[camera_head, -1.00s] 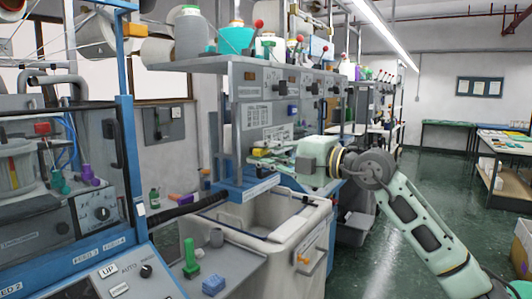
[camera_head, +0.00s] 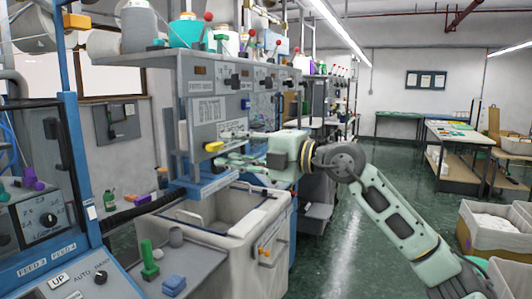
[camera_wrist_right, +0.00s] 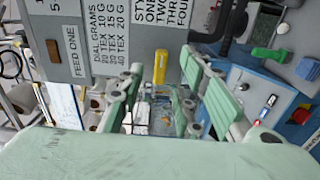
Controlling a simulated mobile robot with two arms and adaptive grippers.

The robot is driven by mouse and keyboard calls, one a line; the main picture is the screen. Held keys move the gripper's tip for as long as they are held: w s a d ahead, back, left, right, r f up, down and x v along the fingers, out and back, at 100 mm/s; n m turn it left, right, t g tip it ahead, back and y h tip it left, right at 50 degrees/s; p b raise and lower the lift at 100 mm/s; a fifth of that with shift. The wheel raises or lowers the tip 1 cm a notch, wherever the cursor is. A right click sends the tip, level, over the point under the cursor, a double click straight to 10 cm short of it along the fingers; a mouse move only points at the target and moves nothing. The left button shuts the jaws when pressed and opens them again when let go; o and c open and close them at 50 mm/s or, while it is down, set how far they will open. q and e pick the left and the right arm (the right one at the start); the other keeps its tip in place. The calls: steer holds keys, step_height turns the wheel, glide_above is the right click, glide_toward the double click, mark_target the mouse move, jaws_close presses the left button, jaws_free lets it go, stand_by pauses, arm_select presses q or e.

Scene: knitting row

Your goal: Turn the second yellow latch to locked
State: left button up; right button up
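A yellow latch (camera_head: 213,146) sits on the front of the grey machine panel, below the printed label, in the head view. In the right wrist view the yellow latch (camera_wrist_right: 161,66) stands upright in the picture, between the lines of the two fingers and beyond them. My right gripper (camera_head: 226,148) is open and empty, just right of the latch in the head view. Its pale green fingers (camera_wrist_right: 165,97) are spread apart in the wrist view, with no clear contact with the latch. I cannot tell the latch's locked mark. My left gripper is out of view.
A grey-white bin (camera_head: 228,232) with an orange handle stands below the gripper. A near control panel (camera_head: 75,275) is at the left.

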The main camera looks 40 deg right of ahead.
steer(key=v, duration=0.8)
steer(key=shift+s, duration=0.1)
stand_by(0.5)
